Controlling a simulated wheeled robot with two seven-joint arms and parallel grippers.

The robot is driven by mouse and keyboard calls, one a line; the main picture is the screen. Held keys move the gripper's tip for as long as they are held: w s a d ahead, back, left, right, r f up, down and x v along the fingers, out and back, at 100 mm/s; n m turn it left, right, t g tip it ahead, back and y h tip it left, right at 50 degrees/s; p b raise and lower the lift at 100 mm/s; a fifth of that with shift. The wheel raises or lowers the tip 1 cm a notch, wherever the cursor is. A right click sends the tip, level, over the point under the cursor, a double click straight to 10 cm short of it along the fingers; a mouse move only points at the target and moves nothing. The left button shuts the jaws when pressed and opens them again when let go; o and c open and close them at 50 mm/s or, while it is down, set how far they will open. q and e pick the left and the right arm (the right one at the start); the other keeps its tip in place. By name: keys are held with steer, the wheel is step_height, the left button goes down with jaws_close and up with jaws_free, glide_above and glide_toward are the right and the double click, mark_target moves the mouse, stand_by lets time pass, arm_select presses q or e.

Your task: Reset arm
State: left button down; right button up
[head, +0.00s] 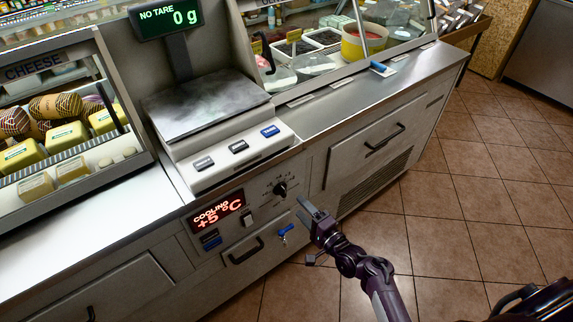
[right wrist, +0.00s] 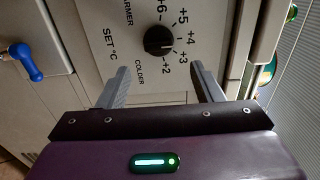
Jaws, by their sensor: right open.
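My right gripper (head: 306,232) is in front of the counter's control panel, at the lower middle of the head view. In the right wrist view its two grey fingers (right wrist: 160,88) stand apart with nothing between them. The black temperature knob (head: 280,189) is on the panel just up and left of the gripper. My left gripper is not in view.
A red display (head: 217,212) reads COOLING +5 °C. A cheese case (head: 62,120) is at left. Tiled floor (head: 460,220) at right is clear.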

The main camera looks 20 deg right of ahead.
steer(key=s+a+f+n+g+h+p, duration=0.15)
steer(key=s+f+n+g, duration=0.25)
steer(key=s+f, duration=0.65)
steer(key=s+a+f+n+g+h, duration=0.15)
steer(key=s+f+n+g, duration=0.45)
steer(key=f, duration=0.7)
steer(key=s+d+f+n+g+h, duration=0.1)
steer(key=s+d+f+n+g, duration=0.1)
steer(key=s, duration=0.7)
steer(key=s+d+f+n+g+h, duration=0.1)
steer(key=s+f+n+g, duration=0.1)
steer(key=s+f, duration=0.3)
steer(key=s+d+f+n+g+h, duration=0.1)
steer(key=s+d+f+n+g, duration=0.1)
steer(key=s, duration=1)
steer(key=shift+s+d+f+n, duration=0.3)
steer(key=shift+s+f, duration=0.1)
steer(key=shift+f, duration=0.4)
